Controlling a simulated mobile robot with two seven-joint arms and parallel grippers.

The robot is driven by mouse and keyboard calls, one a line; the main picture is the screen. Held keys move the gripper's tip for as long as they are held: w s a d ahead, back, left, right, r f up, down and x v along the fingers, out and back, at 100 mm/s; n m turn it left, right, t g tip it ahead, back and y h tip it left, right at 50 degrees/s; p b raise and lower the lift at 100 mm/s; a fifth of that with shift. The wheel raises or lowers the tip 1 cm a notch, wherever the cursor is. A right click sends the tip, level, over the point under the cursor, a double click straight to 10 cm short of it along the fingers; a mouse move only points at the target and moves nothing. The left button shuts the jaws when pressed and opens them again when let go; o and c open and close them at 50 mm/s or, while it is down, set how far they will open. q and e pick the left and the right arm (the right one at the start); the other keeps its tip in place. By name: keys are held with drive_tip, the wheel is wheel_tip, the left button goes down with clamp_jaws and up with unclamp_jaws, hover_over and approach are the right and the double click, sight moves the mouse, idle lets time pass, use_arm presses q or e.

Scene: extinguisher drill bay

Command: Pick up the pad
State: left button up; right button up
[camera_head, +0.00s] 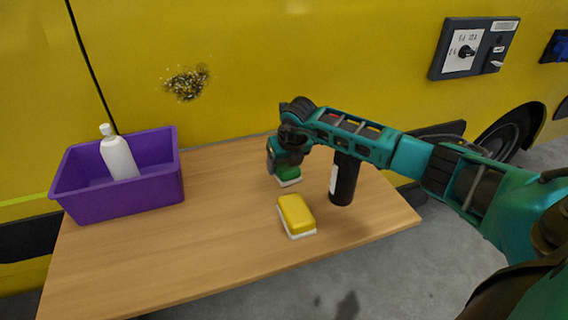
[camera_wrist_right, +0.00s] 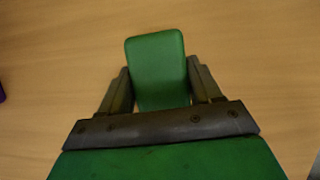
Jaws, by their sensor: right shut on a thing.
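A green pad (camera_head: 288,173) with a white underside is at my right gripper (camera_head: 286,163), near the middle of the wooden table (camera_head: 130,255). In the right wrist view the green pad (camera_wrist_right: 158,66) sits between the two dark fingers of my right gripper (camera_wrist_right: 160,90), which is shut on it. I cannot tell whether the pad touches the table or is just above it. A second pad, yellow with a white underside (camera_head: 296,214), lies on the table nearer the front, apart from the gripper. My left gripper is not in view.
A dark bottle with a pale label (camera_head: 345,180) stands close to the right of the gripper, below my forearm. A purple bin (camera_head: 125,198) holding a white bottle (camera_head: 119,158) stands at the left. A yellow panel (camera_head: 230,60) rises behind the table. The front left tabletop is clear.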

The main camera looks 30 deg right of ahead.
wheel_tip(320, 180, up, 20)
drive_tip(key=shift+r, duration=0.15)
drive_tip(key=o, duration=0.5)
drive_tip(key=c, duration=0.3)
drive_tip(key=shift+a, duration=0.1)
drive_tip(key=shift+c, duration=0.3)
